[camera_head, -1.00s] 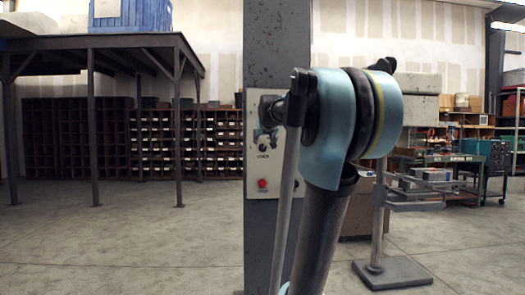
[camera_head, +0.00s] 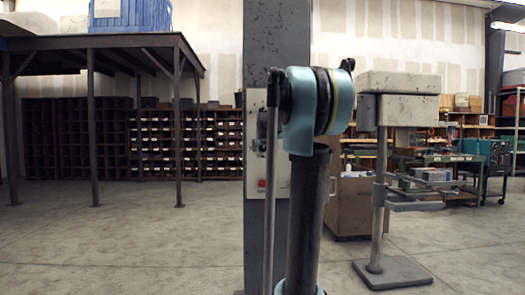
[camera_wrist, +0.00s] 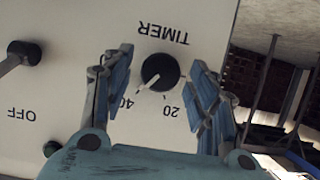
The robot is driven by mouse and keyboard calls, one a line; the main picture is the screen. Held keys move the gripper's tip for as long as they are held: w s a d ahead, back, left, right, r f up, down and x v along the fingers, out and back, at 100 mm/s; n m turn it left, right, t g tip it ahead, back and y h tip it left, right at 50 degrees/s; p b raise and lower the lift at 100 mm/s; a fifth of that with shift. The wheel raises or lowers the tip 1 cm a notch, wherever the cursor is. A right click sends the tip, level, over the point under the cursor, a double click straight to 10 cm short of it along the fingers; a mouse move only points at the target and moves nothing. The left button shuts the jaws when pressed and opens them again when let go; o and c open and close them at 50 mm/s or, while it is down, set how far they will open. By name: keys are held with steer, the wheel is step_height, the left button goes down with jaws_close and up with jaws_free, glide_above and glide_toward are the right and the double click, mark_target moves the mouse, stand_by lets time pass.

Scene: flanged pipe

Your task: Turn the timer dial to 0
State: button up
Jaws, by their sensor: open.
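The timer dial (camera_wrist: 160,71) is a round black knob on a pale panel (camera_wrist: 75,25), under the upside-down word TIMER. Its white pointer aims to the lower left, toward the side of the printed 40. A printed 20 is to the lower right; I cannot make out a 0. My gripper (camera_wrist: 161,62) is open, its two blue fingers on either side of the dial in the wrist view. I see no clear contact. In the head view, my arm hides the dial and much of the panel (camera_head: 283,180).
A dark switch knob (camera_wrist: 22,54) with the label OFF is left on the panel. A red button (camera_head: 262,183) is lower on the panel. The panel is on a grey column (camera_head: 277,30). A stand (camera_head: 392,272) with a pale box is to the right. Floor at left is clear.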

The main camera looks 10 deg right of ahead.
steer(key=shift+w, duration=0.1)
steer(key=c, duration=1.1)
steer(key=shift+o, duration=0.2)
